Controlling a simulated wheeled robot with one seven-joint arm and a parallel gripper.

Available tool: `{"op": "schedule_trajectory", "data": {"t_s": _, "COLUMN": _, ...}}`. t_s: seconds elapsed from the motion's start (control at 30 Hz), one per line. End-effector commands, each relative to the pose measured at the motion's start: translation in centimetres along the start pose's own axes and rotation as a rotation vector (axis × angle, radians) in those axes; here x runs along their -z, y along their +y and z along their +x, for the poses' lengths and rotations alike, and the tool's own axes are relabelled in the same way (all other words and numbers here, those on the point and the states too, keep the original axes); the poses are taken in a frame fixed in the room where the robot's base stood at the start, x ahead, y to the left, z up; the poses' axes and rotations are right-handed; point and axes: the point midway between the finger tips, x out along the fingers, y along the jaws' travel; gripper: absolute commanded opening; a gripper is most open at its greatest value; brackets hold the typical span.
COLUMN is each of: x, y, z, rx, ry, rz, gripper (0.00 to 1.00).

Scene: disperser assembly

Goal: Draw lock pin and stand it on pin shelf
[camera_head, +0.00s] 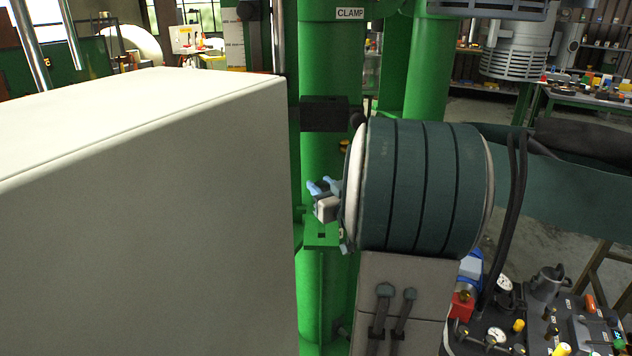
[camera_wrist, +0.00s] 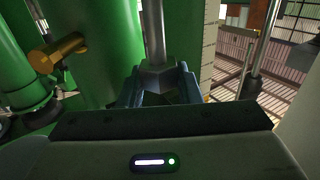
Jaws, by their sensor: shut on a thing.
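My gripper (camera_wrist: 157,84) is shut on a grey metal piece in the wrist view, its dark blue fingers on either side. In the head view the light blue fingertips of my gripper (camera_head: 325,187) show beside the green column, mostly hidden behind my wrist. A small green ledge (camera_head: 313,241) with a dark hole sticks out of the column just below them. I cannot tell whether this is the pin shelf.
A green column (camera_head: 330,65) with a "CLAMP" label (camera_head: 350,14) and a dark block (camera_head: 324,113) stands close by. A brass cylinder (camera_wrist: 60,56) juts out at left in the wrist view. A large pale box (camera_head: 150,210) fills the head view's left. A bench with gauges (camera_head: 505,283) is lower right.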

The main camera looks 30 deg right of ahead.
Motion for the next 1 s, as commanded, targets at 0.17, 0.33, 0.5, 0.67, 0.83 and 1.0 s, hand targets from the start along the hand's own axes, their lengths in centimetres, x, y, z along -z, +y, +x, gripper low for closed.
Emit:
{"op": "schedule_trajectory", "data": {"t_s": 0.17, "x": 0.1, "y": 0.0, "z": 0.0, "rx": 0.000, "ry": 0.002, "rz": -0.001, "gripper": 0.00}}
{"op": "schedule_trajectory", "data": {"t_s": 0.33, "x": -0.1, "y": 0.0, "z": -0.2, "rx": -0.002, "ry": -0.001, "rz": -0.003, "gripper": 0.00}}
{"op": "schedule_trajectory", "data": {"t_s": 0.5, "x": -1.1, "y": 0.0, "z": -0.2, "rx": -0.001, "ry": -0.002, "rz": -0.002, "gripper": 0.00}}
{"op": "schedule_trajectory", "data": {"t_s": 0.67, "x": -2.6, "y": 0.0, "z": -0.1, "rx": -0.001, "ry": -0.002, "rz": -0.002, "gripper": 0.00}}
{"op": "schedule_trajectory", "data": {"t_s": 0.83, "x": -4.3, "y": 0.0, "z": -0.1, "rx": 0.000, "ry": -0.002, "rz": -0.002, "gripper": 0.00}}
{"op": "schedule_trajectory", "data": {"t_s": 1.0, "x": -5.5, "y": 0.0, "z": -0.1, "rx": 0.000, "ry": -0.002, "rz": -0.002, "gripper": 0.00}}
